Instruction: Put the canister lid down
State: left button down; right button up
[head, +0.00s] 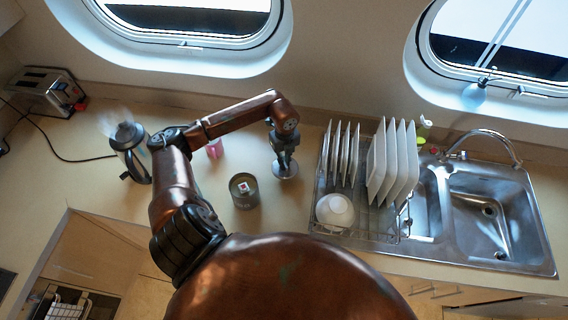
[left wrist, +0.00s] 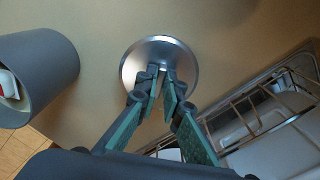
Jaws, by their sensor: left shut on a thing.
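The canister lid (head: 286,170) is a round silvery metal disc under my left gripper (head: 284,152), between the canister and the dish rack. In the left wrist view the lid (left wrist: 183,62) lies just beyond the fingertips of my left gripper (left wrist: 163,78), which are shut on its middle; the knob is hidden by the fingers. Whether the lid touches the counter I cannot tell. The dark grey canister (head: 244,196) stands open to the left of the lid, with something red and white inside; it also shows in the left wrist view (left wrist: 52,72). My right gripper is not in view.
The wire dish rack (head: 352,238) with upright plates and a white bowl (head: 334,210) stands close right of the lid, with the steel sink (head: 500,215) beyond. A kettle (head: 130,150), toaster (head: 46,90) and pink cup (head: 214,148) stand left. Counter (head: 265,225) in front is clear.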

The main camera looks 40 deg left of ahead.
pick_arm(q)
jog(key=shift+w+a+f, duration=0.25)
jog(key=shift+f, duration=0.15)
notch_tip(320, 180, down, 3)
jog(key=shift+w+a+f+p, duration=0.1)
jog(key=shift+f+p, duration=0.05)
jog(key=shift+p, duration=0.55)
jog(key=shift+f, duration=0.15)
jog(key=c, duration=2.5)
grip_release()
jog(key=o, duration=0.4)
